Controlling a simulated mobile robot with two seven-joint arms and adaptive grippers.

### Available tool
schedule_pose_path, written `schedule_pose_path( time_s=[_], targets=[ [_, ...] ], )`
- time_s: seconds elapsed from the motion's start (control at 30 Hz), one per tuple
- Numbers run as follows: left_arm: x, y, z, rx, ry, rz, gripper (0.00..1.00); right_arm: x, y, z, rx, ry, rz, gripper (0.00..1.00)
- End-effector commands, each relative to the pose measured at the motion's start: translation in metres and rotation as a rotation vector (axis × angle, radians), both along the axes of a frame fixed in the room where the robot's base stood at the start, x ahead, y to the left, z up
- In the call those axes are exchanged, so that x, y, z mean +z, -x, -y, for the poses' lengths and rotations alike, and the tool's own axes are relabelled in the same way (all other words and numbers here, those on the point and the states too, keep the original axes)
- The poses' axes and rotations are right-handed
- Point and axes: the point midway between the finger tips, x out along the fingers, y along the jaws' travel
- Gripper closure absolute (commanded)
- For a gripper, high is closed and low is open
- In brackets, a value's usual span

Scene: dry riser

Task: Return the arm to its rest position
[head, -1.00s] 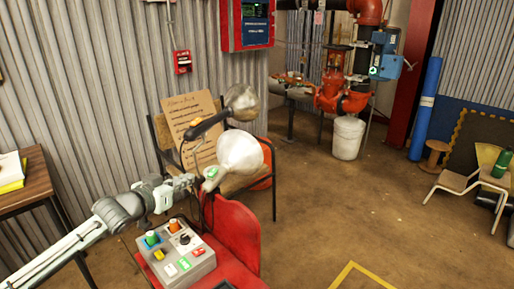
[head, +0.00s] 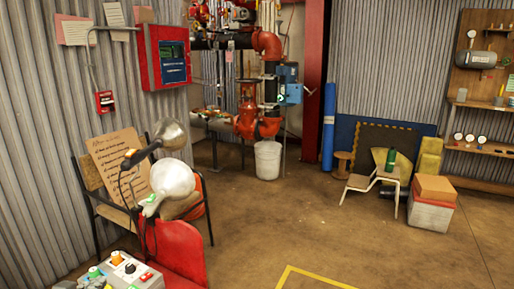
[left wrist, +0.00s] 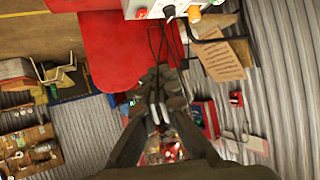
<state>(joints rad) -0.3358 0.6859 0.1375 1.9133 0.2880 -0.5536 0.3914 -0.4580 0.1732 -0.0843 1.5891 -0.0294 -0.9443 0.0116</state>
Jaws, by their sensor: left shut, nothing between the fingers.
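My left gripper (left wrist: 158,88) shows in the left wrist view with its dark fingers drawn together and nothing between them. It points over the room, with a red seat (left wrist: 110,45) and the edge of a button box (left wrist: 150,8) beyond it near the top. In the head view the left arm is not clearly visible. The button box (head: 122,277) is cut off at the bottom left, on the red seat (head: 172,252). My right gripper is in neither view.
A red wall panel (head: 168,57) hangs behind. A white bucket (head: 267,160) stands under red pipework. A small chair (head: 372,186) and boxes (head: 433,204) are at right. The middle floor is clear.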

Motion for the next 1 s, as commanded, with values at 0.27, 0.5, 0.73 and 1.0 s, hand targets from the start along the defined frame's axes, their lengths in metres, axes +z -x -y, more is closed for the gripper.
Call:
schedule_pose_path(
  time_s=[0.27, 0.5, 0.73, 1.0],
  targets=[
    [-0.179, 0.097, 0.043, 0.02, -0.053, -0.394, 1.0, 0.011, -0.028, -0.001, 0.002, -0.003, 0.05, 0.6],
    [-0.288, 0.199, 0.117, -0.061, -0.088, -0.719, 1.0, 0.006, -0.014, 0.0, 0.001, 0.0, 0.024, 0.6],
    [-0.325, 0.251, 0.161, -0.13, -0.105, -0.866, 1.0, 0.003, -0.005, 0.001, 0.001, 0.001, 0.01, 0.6],
    [-0.328, 0.257, 0.165, -0.138, -0.108, -0.882, 1.0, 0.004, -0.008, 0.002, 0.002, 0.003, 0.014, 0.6]
  ],
)
